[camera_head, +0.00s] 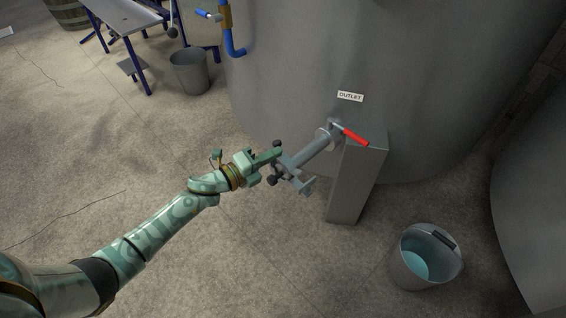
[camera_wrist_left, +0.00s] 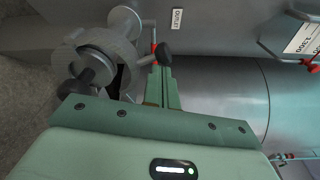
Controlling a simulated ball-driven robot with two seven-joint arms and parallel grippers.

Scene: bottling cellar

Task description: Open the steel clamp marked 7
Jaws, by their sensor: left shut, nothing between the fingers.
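A grey steel clamp (camera_head: 287,171) sits at the near end of the grey outlet pipe (camera_head: 312,150), close to the tank. In the left wrist view the clamp (camera_wrist_left: 100,48) is a thick ring with a dark knob (camera_wrist_left: 80,82) at its lower side. I cannot read a 7 on it. My left gripper (camera_head: 272,154) is shut and empty, its green fingers beside the clamp. In the left wrist view the fingers (camera_wrist_left: 161,78) point up, right of the ring, near a black knob (camera_wrist_left: 163,49). I cannot tell whether they touch it. My right gripper is not in view.
A bucket with bluish contents (camera_head: 408,277) stands at lower right. A bin (camera_head: 190,75) and blue-legged table (camera_head: 125,14) are at upper left. Floor between is clear.

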